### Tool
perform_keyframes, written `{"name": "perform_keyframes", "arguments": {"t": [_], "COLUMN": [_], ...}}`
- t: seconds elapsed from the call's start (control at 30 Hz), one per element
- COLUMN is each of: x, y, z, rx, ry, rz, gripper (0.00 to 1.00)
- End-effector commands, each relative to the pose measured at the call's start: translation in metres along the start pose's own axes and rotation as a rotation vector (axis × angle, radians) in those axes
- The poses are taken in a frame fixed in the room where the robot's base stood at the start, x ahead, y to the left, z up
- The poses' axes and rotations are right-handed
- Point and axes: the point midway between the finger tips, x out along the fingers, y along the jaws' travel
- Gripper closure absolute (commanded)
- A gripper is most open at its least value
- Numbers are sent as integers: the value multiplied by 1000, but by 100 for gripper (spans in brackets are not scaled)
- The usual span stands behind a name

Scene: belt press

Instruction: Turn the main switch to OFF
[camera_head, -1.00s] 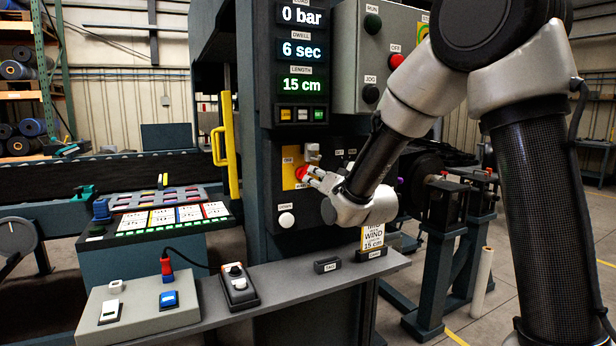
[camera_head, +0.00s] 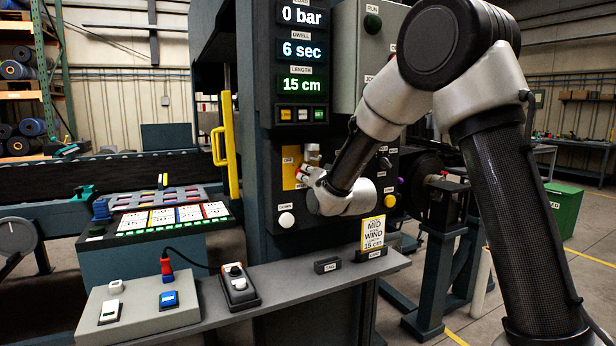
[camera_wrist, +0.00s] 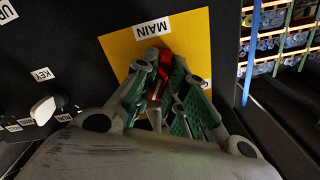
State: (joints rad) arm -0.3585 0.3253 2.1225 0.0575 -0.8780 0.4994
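The main switch is a red handle (camera_wrist: 154,90) on a yellow plate (camera_wrist: 120,50) marked MAIN, which appears upside down in the wrist view. The yellow plate also shows on the dark machine panel in the head view (camera_head: 289,168), with an OFF label at its upper left. My gripper (camera_wrist: 158,80) is at the plate, its two green-padded fingers on either side of the red handle and close against it. It also shows in the head view (camera_head: 305,173). The fingers hide much of the handle, so its exact angle and the other position label are unclear.
A white button (camera_head: 286,221) is below and a yellow button (camera_head: 390,201) is to the right. A ledge (camera_head: 300,285) with a pendant (camera_head: 238,285) runs below. A yellow handle (camera_head: 226,150) stands left.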

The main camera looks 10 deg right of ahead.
Motion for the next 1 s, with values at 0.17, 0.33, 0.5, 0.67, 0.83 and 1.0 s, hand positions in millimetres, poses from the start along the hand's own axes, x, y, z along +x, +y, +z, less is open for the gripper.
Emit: {"name": "perform_keyframes", "arguments": {"t": [0.17,0.33,0.5,0.67,0.83,1.0], "x": [0,0,0,0,0,0], "y": [0,0,0,0,-1,-1], "z": [0,0,0,0,1,1], "rx": [-3,-31,-112,-233,-392,-554], "ry": [0,0,0,-1,-1,-1], "rz": [0,0,1,1,1,1], "gripper": [100,100,100,100,100,100]}}
